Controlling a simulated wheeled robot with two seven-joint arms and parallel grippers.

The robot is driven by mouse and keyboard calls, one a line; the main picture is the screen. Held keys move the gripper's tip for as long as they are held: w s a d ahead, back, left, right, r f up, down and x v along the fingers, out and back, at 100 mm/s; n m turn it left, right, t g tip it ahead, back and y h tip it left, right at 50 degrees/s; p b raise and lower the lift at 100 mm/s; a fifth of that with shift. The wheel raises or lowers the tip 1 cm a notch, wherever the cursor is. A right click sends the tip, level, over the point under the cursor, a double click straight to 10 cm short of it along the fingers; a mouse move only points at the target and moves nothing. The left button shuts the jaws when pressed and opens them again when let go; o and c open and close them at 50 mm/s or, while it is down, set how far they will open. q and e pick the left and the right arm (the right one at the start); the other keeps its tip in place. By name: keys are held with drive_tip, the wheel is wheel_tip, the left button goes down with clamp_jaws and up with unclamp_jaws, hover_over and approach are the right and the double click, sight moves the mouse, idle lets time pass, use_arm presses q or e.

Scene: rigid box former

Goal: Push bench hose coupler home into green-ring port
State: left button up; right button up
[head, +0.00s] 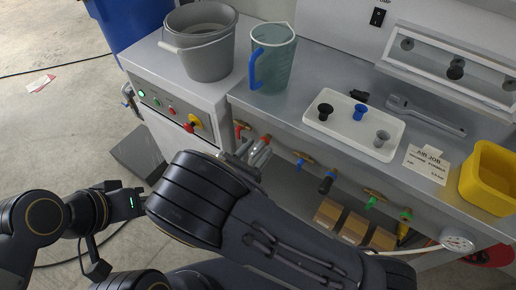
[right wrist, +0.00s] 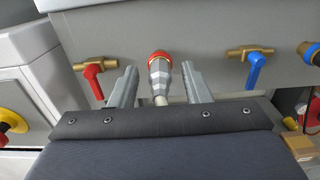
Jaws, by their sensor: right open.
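My right gripper (head: 252,155) is at the bench front, below the worktop edge. In the right wrist view its two fingers (right wrist: 158,84) are apart, on either side of a silver coupler (right wrist: 160,76) with a red ring; a gap shows on each side of it. A pale hose end shows below the coupler. The green-ring port (head: 405,213) is further right along the front, with a yellow body under it. My left arm ends at the lower left of the head view; its fingers are not discernible.
Along the bench front are a red-lever valve (right wrist: 92,75), a blue-lever valve (right wrist: 254,65), a dark fitting (head: 327,181) and a green-lever valve (head: 373,197). A pale hose (head: 422,249) runs by the gauge (head: 458,240). Cardboard boxes (head: 353,227) sit below. A pitcher (head: 278,62) stands above.

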sight(251, 158)
idle(0.3)
clamp_jaws()
drive_tip(key=shift+a, duration=0.1)
drive_tip(key=shift+v, duration=2.9)
